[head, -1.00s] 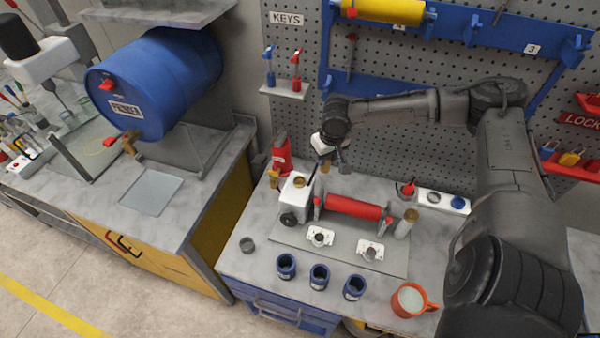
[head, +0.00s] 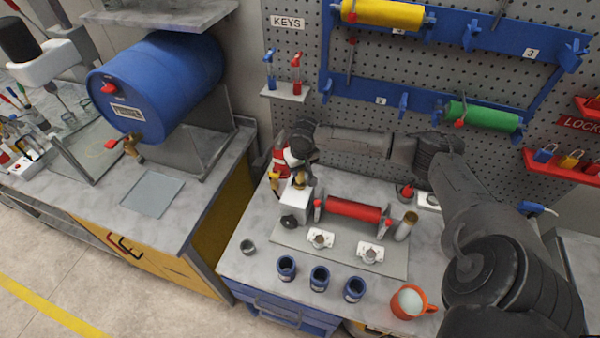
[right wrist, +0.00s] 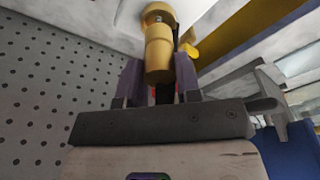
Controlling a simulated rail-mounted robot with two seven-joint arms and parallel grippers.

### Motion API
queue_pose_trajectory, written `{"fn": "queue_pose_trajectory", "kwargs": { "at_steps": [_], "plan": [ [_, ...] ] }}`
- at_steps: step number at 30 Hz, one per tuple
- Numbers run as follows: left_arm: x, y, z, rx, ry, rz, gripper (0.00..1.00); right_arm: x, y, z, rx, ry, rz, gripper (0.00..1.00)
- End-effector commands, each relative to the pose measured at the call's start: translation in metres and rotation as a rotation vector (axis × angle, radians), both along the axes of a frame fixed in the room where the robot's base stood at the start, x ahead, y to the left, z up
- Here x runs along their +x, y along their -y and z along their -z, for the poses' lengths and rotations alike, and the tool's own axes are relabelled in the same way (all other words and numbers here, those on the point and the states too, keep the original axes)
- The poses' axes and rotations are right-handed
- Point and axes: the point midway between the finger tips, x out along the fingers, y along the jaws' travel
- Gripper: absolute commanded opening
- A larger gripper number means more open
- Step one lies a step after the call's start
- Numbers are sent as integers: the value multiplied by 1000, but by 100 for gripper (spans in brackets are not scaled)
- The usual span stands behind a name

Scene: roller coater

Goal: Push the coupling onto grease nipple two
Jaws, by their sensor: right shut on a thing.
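My right gripper (head: 299,165) is over the white block (head: 292,203) at the left end of the red roller (head: 352,208). In the right wrist view its two fingers (right wrist: 158,78) are shut on a stepped brass piece, the coupling (right wrist: 158,48), which sticks out beyond them. A brass part (head: 299,182) shows at the top of the white block, just under the gripper. I cannot tell whether the coupling touches it. No grease nipple can be clearly made out or told by number. My left gripper is not in view.
A red bottle-like object (head: 280,157) stands close behind the gripper. A brass cylinder (head: 406,226) stands right of the roller. Several blue cups (head: 320,278) and an orange mug (head: 409,302) line the front. A pegboard (head: 400,140) rises behind the bench.

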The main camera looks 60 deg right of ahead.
Motion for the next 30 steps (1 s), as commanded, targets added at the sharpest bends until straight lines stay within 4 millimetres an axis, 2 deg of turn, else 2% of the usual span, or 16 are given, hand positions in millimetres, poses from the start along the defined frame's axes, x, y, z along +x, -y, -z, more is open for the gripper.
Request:
{"fn": "queue_pose_trajectory", "kwargs": {
  "at_steps": [6, 18, 19, 26, 30],
  "plan": [
    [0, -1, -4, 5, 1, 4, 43, 0, 0, 25, 1, -1, 0, 6],
    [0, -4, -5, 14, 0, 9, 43, -1, -1, 29, 1, 0, 0, 6],
    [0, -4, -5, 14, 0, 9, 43, -1, 0, 30, 1, 1, 0, 33],
    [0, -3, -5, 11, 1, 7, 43, -1, 0, 30, 1, 0, -1, 55],
    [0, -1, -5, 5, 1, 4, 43, -1, 0, 30, 1, 1, 0, 57]
  ]
}}
